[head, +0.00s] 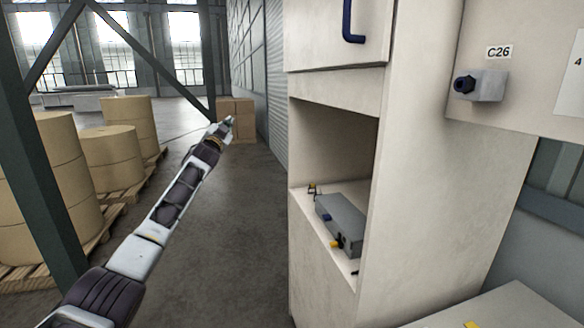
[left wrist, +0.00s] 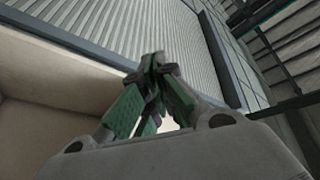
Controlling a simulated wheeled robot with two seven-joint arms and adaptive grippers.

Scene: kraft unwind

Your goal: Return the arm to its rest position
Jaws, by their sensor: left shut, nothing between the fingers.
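My left arm stretches forward and up from the lower left of the head view. My left gripper (head: 227,124) is at its far end, shut and empty, in free air over the aisle floor. It is to the left of the cream cabinet and apart from it. In the left wrist view the green-sided fingers (left wrist: 155,68) meet at their tips with nothing between them. My right gripper is in neither view.
The cream cabinet (head: 330,88) stands at centre right, with a grey box (head: 342,222) in its open niche. Large kraft rolls (head: 112,158) stand on pallets at left behind a dark steel post (head: 38,190). Cardboard boxes (head: 245,122) stand at the aisle's far end. The aisle floor (head: 235,215) is clear.

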